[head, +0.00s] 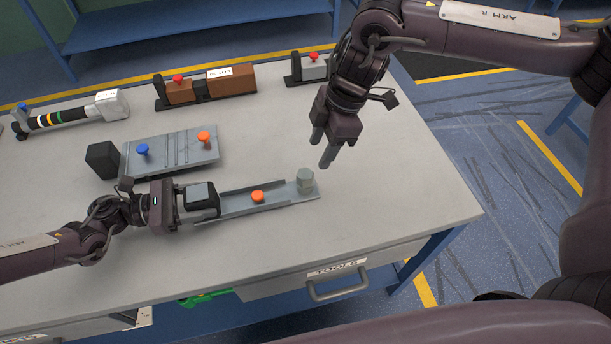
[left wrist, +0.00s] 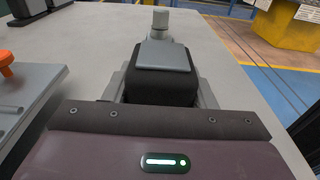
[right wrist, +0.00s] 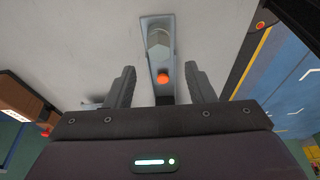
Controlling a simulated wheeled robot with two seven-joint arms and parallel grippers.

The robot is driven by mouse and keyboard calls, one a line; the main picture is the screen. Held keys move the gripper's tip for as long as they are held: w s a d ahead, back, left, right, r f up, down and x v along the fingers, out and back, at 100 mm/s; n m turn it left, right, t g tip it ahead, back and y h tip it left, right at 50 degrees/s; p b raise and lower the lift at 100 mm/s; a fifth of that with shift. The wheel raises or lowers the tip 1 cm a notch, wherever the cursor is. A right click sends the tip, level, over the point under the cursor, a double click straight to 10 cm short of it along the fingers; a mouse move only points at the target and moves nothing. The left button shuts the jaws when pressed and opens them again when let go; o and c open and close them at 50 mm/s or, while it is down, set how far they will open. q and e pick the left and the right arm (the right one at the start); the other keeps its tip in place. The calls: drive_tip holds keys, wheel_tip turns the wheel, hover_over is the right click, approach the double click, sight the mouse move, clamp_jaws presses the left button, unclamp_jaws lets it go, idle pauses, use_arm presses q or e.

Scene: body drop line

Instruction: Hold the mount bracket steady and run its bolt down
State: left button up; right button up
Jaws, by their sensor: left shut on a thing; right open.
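The mount bracket (head: 236,203) is a long grey channel lying on the bench, with an orange knob (head: 257,196) on it. A grey hex-headed bolt (head: 305,178) stands upright at its right end; the bolt also shows in the right wrist view (right wrist: 159,42) and at the far end in the left wrist view (left wrist: 160,20). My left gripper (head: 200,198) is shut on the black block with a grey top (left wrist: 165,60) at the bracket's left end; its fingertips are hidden. My right gripper (head: 322,148) is open and empty, above and beside the bolt, pointing down, not touching it.
A grey plate (head: 175,158) with blue and orange knobs lies behind the bracket, beside a black block (head: 102,160). Several knobbed fixtures, one with a brown box (head: 231,79), line the bench's back. The bench right of the bolt is clear. A drawer handle (head: 337,287) juts from the front.

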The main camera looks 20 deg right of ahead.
sight(306, 172)
drive_tip(key=shift+x, duration=4.4)
clamp_jaws()
drive_tip(key=shift+c, duration=0.8)
unclamp_jaws()
drive_tip(key=n, duration=0.2)
drive_tip(key=n+g, duration=0.1)
drive_tip(key=n, duration=0.2)
drive_tip(key=shift+w+a+n+g, duration=0.15)
drive_tip(key=shift+w+n+g, duration=0.15)
drive_tip(key=n, duration=0.2)
drive_tip(key=n+g+h, duration=0.1)
drive_tip(key=n, duration=0.1)
drive_tip(key=shift+w+a+n, duration=0.15)
drive_tip(key=shift+n, duration=0.25)
drive_tip(key=shift+n+h, duration=0.4)
drive_tip(key=shift+n, duration=0.7)
clamp_jaws()
